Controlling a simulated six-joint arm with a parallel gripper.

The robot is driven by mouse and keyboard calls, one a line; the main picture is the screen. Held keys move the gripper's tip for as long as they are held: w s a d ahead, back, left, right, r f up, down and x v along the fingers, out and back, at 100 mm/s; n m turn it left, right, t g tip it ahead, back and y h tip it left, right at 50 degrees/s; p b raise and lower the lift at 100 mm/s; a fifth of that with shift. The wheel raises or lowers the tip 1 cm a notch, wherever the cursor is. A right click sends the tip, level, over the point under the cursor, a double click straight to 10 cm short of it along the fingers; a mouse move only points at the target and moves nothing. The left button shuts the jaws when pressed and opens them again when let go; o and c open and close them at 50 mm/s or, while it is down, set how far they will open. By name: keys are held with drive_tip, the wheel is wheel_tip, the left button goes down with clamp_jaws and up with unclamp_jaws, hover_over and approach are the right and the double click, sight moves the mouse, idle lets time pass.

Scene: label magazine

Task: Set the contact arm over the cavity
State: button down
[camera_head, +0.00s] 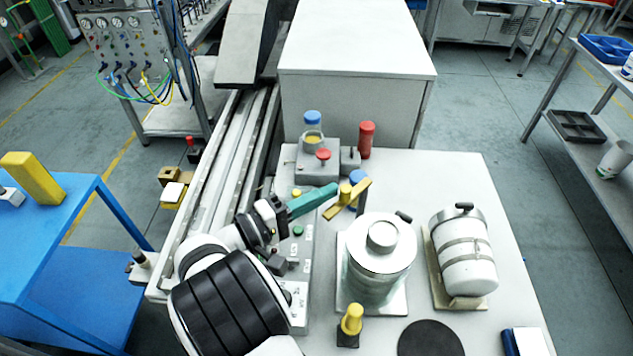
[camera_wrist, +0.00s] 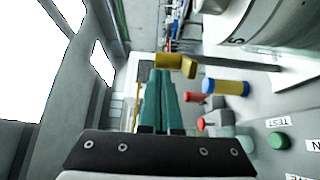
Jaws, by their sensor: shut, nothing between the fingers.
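A gold arm (camera_head: 361,191), which looks like the contact arm, extends beside a short gold post on the bench, just left of a silver cylinder. It also shows in the wrist view (camera_wrist: 176,64) just beyond my fingertips. The silver cylinder (camera_head: 378,268) with a stepped round lid stands on a square plate and may be the cavity; no opening shows. My gripper (camera_head: 334,189) has teal fingers, shut and empty, with tips close to the gold arm. In the wrist view the fingertips (camera_wrist: 163,73) point at it; whether they touch I cannot tell.
A strapped white tank (camera_head: 466,258) lies right of the cylinder. Behind the gold arm are a grey block (camera_head: 318,168) with a jar and red knob, and a red cylinder (camera_head: 366,139). A yellow-topped peg (camera_head: 351,319) and black disc (camera_head: 431,340) are in front. The bench's back right is clear.

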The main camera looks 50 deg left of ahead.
drive_tip(key=shift+d, duration=1.25)
drive_tip(key=shift+w+d, duration=0.25)
drive_tip(key=shift+d, duration=0.55)
drive_tip(key=shift+w+d, duration=0.3)
drive_tip(key=shift+d, duration=0.45)
drive_tip(key=shift+w+d, duration=0.25)
drive_tip(key=shift+d, duration=0.55)
drive_tip(key=shift+w+d, duration=0.65)
drive_tip(key=shift+d, duration=0.05)
